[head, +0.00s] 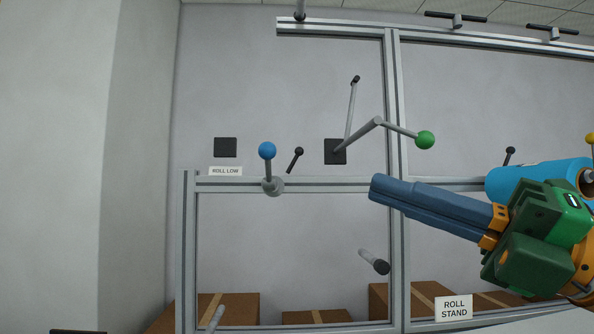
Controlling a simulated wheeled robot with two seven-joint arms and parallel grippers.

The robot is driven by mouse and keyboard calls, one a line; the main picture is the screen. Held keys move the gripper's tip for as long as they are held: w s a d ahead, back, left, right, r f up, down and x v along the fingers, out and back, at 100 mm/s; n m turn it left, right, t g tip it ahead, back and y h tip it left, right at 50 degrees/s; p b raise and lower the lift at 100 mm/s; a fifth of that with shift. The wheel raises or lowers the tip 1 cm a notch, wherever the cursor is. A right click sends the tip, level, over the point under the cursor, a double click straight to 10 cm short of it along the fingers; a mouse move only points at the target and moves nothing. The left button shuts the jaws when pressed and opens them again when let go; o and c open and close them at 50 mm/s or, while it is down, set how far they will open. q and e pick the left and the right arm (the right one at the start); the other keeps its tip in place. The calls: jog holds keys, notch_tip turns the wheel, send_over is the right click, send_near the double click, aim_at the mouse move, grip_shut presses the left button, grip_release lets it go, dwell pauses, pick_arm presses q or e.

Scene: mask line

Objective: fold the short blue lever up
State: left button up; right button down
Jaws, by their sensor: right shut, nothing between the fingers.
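The short blue lever (268,165) has a blue ball knob on a short grey stem. It stands upright from a round grey pivot on the horizontal frame rail, in the middle left of the head view. My right gripper (373,188) comes in from the right with its blue fingers shut and empty. Its tips point left, to the right of the lever and apart from it. My left gripper is not in view.
A longer lever with a green knob (425,140) sticks out just above my right gripper. A "ROLL LOW" label (225,171) is left of the blue lever. A blue roll (535,178) is at the right. A grey peg (374,262) sticks out below. Cardboard boxes (240,308) stand low behind the frame.

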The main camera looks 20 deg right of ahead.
aim_at(275, 153)
jog(key=p+x, duration=0.4)
jog(key=x, duration=0.7)
jog(key=shift+a+p, duration=0.1)
jog(key=shift+p, duration=0.25)
jog(key=r+m+h+p, duration=0.1)
jog(key=w+r+m+h+p, duration=0.1)
jog(key=m+p, duration=0.1)
jog(key=r+m+p, duration=0.1)
jog(key=p, duration=0.1)
jog(key=shift+w+d+r+m+g+h, duration=0.1)
jog(key=shift+w+d+m+g+h, duration=0.2)
jog(key=shift+w+d+m+h, duration=0.1)
